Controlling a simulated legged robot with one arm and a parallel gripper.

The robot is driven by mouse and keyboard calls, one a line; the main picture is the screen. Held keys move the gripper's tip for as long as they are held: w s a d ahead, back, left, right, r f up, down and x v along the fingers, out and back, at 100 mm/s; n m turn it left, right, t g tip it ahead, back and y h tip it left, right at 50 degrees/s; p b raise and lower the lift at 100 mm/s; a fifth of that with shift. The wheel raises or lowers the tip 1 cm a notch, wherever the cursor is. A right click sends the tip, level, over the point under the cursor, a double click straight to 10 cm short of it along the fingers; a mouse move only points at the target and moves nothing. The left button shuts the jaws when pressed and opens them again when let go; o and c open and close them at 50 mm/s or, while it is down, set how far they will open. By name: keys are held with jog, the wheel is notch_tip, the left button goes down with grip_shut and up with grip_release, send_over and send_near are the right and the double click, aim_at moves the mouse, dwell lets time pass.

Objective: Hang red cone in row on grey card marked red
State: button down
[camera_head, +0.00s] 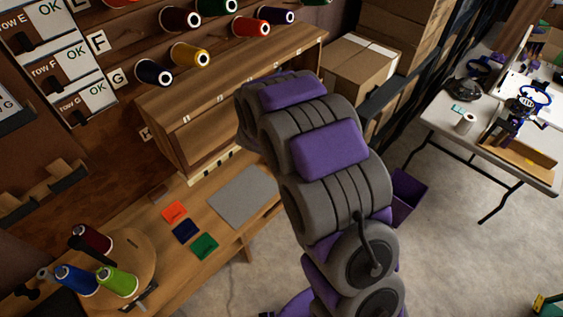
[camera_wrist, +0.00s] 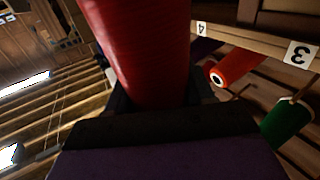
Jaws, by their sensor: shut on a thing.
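My gripper (camera_wrist: 160,100) is shut on a red thread cone (camera_wrist: 140,48), which fills the upper middle of the wrist view. The cone's far end runs out of the top of that view. In the head view my arm hides the gripper and the held cone. Cones hang on the wall rows, among them a red-orange one (camera_head: 250,28), a yellow one (camera_head: 190,55) and dark blue ones. On the bench, a red card (camera_head: 174,212) lies near a blue card (camera_head: 185,231), a green card (camera_head: 204,247) and a larger plain grey sheet (camera_head: 243,196). I see no red mark on the grey sheet.
Row cards (camera_head: 60,69) marked OK hang at the upper left. Another red-orange cone (camera_wrist: 234,66) and a green cone (camera_wrist: 286,121) hang near the held cone, under labels 4 and 3. A round stand (camera_head: 128,262) holds several cones. Cardboard boxes (camera_head: 352,72) stand behind my arm.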

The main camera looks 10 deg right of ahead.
notch_tip(320, 180, down, 27)
jog(key=a+m+g+h+b, duration=0.1)
jog(key=b, duration=0.5)
jog(key=shift+w+f+h, duration=0.2)
jog(key=shift+h, duration=0.2)
jog(key=shift+c, duration=2.1)
grip_release()
jog(key=p+v, duration=0.2)
jog(key=v, duration=1)
